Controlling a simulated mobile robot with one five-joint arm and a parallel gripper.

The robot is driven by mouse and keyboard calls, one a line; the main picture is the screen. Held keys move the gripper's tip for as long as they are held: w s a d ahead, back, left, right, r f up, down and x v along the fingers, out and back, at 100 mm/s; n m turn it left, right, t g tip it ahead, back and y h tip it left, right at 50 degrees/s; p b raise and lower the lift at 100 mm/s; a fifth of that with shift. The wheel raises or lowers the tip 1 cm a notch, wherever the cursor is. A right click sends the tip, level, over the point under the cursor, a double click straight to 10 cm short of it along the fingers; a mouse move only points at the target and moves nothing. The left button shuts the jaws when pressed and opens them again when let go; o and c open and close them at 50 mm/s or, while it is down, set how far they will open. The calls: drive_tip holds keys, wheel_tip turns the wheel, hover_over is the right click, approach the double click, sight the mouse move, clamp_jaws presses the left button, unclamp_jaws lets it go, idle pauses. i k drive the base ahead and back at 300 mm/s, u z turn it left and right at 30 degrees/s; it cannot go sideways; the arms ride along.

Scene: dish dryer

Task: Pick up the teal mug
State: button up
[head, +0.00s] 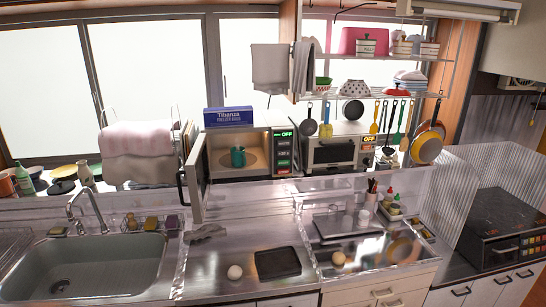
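The microwave door (195,178) is swung open to the left and towards me. My gripper is not in view.
A blue box (229,117) lies on top of the microwave. A toaster oven (333,152) stands to its right, with utensils hanging in front. Below are a sink (85,266), a grey cloth (206,232), a black tray (277,263) and a white round item (235,272). Bare steel counter surrounds the tray.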

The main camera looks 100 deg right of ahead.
sight(238, 159)
drive_tip(key=u, duration=0.05)
drive_tip(key=k, duration=1.7)
drive_tip(key=z, duration=0.65)
